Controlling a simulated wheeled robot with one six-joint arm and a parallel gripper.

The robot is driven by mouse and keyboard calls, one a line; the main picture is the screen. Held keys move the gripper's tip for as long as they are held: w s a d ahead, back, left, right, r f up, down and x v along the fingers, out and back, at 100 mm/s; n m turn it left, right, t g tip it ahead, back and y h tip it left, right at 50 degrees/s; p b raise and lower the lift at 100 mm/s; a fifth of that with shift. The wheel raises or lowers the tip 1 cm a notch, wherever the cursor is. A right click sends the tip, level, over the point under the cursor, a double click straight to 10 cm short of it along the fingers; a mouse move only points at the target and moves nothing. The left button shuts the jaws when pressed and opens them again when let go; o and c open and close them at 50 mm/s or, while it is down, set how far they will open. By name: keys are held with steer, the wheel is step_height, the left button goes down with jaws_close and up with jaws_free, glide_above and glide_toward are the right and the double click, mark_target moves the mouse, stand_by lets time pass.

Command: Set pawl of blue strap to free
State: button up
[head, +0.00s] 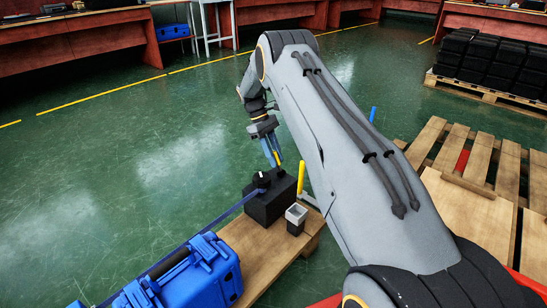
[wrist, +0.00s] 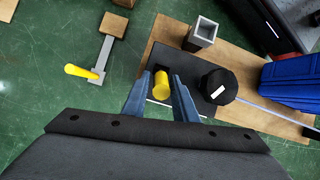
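The blue strap (head: 228,212) runs from a black knob (head: 262,179) on a black block (head: 268,206) toward a blue case. In the wrist view the knob (wrist: 219,86) has a white mark on top and the strap (wrist: 262,110) leaves it to the right. A short yellow peg (wrist: 161,84), perhaps the pawl's handle, stands on the block left of the knob. My gripper (wrist: 160,80) is open, with one blue-grey finger on each side of the peg; contact cannot be told. In the head view my gripper (head: 272,152) points down at the block.
A square grey tube (wrist: 203,32) stands near the block. A yellow handle (wrist: 80,70) on a grey bar sits left of it. The blue case (head: 195,275) stands on the wooden board (head: 265,262). Slatted pallets (head: 480,165) lie at right. Green floor is clear at left.

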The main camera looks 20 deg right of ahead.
steer(key=shift+o, duration=0.9)
steer(key=shift+a, duration=0.1)
steer(key=p+v, duration=0.1)
steer(key=v, duration=0.7)
steer(key=shift+f, duration=0.1)
